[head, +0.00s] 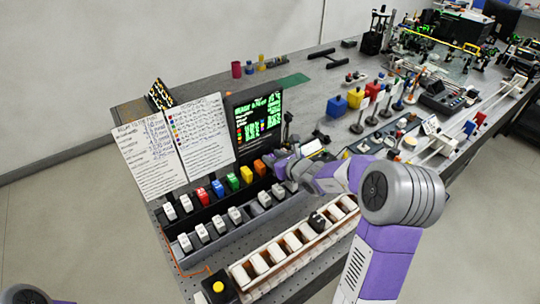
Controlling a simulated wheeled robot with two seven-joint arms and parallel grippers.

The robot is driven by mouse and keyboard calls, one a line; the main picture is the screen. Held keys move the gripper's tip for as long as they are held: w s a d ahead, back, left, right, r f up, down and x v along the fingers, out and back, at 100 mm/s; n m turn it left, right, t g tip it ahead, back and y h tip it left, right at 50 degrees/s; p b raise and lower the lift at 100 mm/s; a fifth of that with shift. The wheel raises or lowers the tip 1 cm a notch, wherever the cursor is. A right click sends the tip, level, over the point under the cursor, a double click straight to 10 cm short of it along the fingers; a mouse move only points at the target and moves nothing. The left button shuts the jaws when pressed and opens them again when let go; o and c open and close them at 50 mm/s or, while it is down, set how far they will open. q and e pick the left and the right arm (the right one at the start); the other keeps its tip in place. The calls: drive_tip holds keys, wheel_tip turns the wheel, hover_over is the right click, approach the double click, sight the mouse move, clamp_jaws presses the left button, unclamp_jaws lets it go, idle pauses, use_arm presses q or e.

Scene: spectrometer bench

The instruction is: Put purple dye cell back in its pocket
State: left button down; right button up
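My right gripper (278,163) is at the right end of the back row of a dye cell rack (187,230), in front of the screen. Its fingers are small and partly hidden by my wrist, so I cannot tell whether they are open or shut. I cannot make out a purple dye cell; anything at the fingertips blends with my purple and grey gripper. The back row holds white cells, a red cell (202,195), a blue cell (217,187), a green cell (232,181) and orange-yellow cells (246,174). My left gripper is not in view.
A tray (240,278) of white blocks, with a black knob (317,221) among them, lies in front. A yellow-button box (218,287) stands at its left end. Written sheets (205,130) and a dark screen (257,118) stand behind. Optics and coloured blocks crowd the right.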

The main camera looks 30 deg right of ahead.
drive_tip(key=p+v, duration=0.1)
drive_tip(key=v, duration=0.8)
drive_tip(key=shift+s, duration=0.15)
drive_tip(key=shift+r, duration=0.1)
